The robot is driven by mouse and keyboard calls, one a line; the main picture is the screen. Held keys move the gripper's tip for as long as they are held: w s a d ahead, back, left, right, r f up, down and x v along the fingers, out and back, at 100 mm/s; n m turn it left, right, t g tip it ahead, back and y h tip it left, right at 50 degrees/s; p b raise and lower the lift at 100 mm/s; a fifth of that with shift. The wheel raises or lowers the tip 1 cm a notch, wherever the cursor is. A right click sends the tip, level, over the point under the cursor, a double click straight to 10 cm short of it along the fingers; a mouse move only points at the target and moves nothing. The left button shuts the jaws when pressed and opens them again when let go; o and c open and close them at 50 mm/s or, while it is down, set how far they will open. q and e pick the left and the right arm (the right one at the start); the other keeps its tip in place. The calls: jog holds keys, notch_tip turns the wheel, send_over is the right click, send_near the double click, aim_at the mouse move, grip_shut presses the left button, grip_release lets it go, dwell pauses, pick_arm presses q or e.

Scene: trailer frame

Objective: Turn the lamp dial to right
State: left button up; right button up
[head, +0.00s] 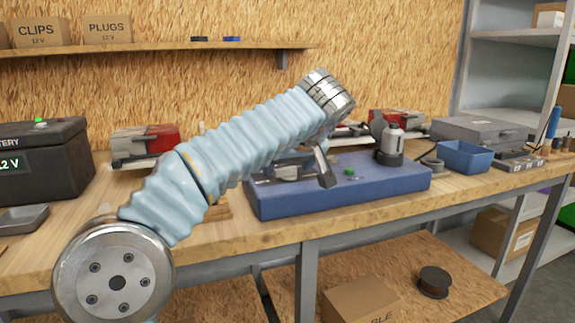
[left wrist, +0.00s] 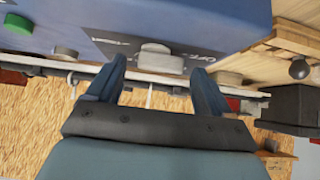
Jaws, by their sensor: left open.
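The blue box (head: 390,186) stands on the workbench, and a printed label shows on it near its left end. In the left wrist view a grey knob-like dial (left wrist: 157,50) sticks out of the blue box (left wrist: 200,18), beside the label with partly readable lettering. My left gripper (left wrist: 155,88) is open, with its two fingers apart on either side of the dial's line and nothing between them. I cannot tell whether they touch it. In the head view my left gripper (head: 322,166) reaches down over the box and partly hides it. My right gripper is not in view.
A green button (head: 349,172) and a grey lamp-like fixture (head: 392,140) are on the box. A black battery (head: 40,160) stands left, and a blue bin (head: 462,157) stands right. Red-and-grey devices (head: 145,142) are behind. A shelf (head: 150,47) hangs above.

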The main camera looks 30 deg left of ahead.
pick_arm(q)
jog(key=shift+w+a+f, duration=0.2)
jog(key=shift+f, duration=0.1)
jog(key=c, duration=1)
jog(key=shift+c, duration=0.2)
